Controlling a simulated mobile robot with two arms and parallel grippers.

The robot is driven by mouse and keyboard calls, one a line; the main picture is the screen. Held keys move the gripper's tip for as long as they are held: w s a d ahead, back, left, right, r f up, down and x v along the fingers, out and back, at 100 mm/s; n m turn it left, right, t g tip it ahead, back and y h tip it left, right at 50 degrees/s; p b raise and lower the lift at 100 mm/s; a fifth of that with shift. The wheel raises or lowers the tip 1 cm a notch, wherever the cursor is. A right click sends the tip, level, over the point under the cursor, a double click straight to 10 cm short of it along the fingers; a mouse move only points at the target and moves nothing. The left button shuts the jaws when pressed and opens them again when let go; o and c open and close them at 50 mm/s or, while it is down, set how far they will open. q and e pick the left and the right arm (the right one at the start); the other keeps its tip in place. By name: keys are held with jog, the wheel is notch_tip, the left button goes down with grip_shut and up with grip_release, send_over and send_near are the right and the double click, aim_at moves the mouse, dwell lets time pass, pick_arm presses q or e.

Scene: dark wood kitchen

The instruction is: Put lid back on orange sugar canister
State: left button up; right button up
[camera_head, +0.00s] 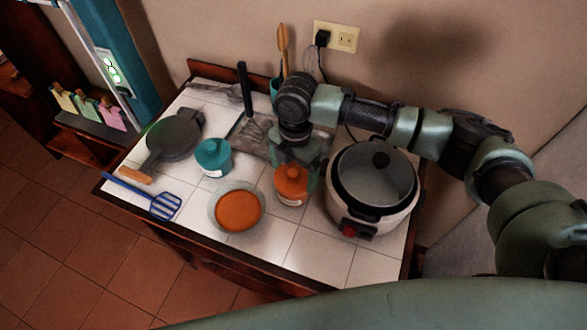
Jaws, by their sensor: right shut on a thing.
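The orange sugar canister (291,199), with a pale label on its front, stands upright on the white tiled counter, left of the rice cooker. Its orange lid (291,176) shows at its top, between my fingers. I cannot tell whether the lid rests fully on the rim or sits slightly above it. My right gripper (294,172) points down from above and is shut on the lid; its wrist hides part of the lid's top. My left gripper is not in view.
A teal canister (213,157), grey pan (173,138) and blue slotted spatula (160,203) lie further left. A rice cooker (374,178) stands close at the right. Bare tiles are in front.

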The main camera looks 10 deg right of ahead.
dwell(0.4)
jog(key=o, duration=1.1)
jog(key=shift+r, duration=0.1)
jog(key=shift+r+p, duration=3.45)
jog(key=shift+p, duration=0.25)
grip_shut()
jog(key=shift+f, duration=0.3)
